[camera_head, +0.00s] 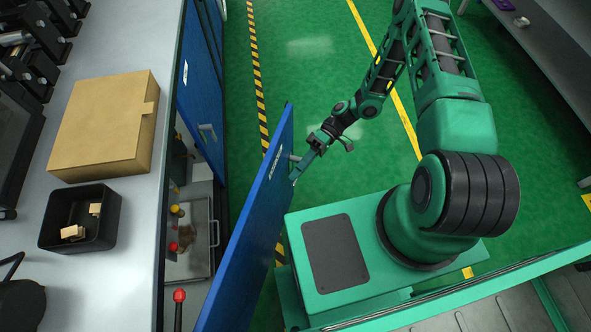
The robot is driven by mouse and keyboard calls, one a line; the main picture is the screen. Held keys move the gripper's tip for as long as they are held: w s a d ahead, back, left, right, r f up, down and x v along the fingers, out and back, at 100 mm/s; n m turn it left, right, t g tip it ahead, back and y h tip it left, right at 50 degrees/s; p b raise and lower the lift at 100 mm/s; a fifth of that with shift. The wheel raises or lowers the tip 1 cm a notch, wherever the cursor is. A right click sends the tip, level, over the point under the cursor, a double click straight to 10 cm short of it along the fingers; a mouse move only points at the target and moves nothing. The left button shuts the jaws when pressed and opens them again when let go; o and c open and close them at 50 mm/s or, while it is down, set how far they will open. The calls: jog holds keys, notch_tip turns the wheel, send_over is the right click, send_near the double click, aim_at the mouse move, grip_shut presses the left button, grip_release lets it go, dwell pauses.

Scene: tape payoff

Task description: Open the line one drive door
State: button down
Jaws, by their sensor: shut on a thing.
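A blue drive door (251,218) stands swung out from the cabinet front, seen nearly edge-on in the head view. My gripper (297,176) is at the door's outer face near its upper free edge, shut on the door's handle (294,158). The handle is small and partly hidden by my gripper's fingers. Behind the door the cabinet interior shows, with a clear-covered compartment (196,240) and red and yellow knobs. A second blue door (200,80) with a grey handle is further up the cabinet front. I cannot read the labels on the doors.
A grey bench top (140,215) above the cabinet carries a cardboard box (105,125) and a black bin (80,218) with small tan pieces. A red-tipped lever (179,296) stands near the cabinet's lower edge. Green floor (310,75) with striped tape is clear beyond the door.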

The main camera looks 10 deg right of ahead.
jog(key=shift+w+d+f, duration=0.1)
jog(key=shift+w+f, duration=0.05)
jog(key=shift+f, duration=0.1)
jog(key=c, duration=1.8)
grip_release()
jog(key=shift+o, duration=0.2)
jog(key=shift+r, duration=0.1)
jog(key=v, duration=1)
jog(key=shift+w+r, duration=0.15)
jog(key=shift+w, duration=0.1)
jog(key=shift+d, duration=0.15)
